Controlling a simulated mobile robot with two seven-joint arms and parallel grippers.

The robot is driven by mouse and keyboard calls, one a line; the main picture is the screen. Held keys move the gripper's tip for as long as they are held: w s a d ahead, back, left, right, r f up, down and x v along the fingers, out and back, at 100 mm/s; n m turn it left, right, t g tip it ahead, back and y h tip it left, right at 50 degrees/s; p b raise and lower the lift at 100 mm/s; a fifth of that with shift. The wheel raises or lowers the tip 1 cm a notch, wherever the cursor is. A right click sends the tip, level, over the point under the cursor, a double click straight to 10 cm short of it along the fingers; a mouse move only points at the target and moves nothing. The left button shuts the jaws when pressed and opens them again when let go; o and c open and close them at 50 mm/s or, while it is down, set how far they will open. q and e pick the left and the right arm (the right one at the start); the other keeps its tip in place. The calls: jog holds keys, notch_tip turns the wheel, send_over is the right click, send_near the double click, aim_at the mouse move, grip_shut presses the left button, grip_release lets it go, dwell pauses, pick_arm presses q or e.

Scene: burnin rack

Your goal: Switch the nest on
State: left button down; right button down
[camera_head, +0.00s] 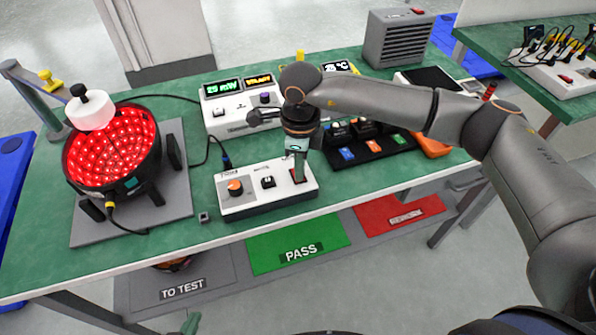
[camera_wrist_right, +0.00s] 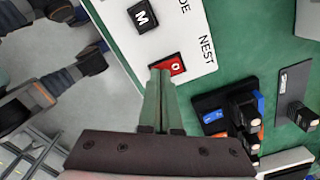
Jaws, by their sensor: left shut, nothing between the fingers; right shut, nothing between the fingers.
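The white control box (camera_head: 268,205) stands at the front of the green bench, with an orange knob (camera_head: 235,187), a black rocker marked M (camera_wrist_right: 143,15) and a red rocker switch (camera_wrist_right: 174,64) beside the word NEST (camera_wrist_right: 207,50). My right gripper (camera_head: 298,176) points down at the red rocker. In the wrist view its shut, empty fingers (camera_wrist_right: 161,73) overlap the near part of the red rocker, and an O mark shows beyond them. I cannot tell whether they touch it. Green fingertips of my left gripper (camera_head: 190,322) show at the bottom edge, low in front of the bench.
A lit red ring lamp (camera_head: 152,135) stands on a grey plate at left. A white display unit (camera_head: 225,125) is behind the box. A black tray with coloured tags (camera_head: 370,153) is to its right.

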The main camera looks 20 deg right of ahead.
jog(key=shift+r+p, duration=1.9)
jog(key=shift+r, duration=1.55)
jog(key=shift+f, duration=0.1)
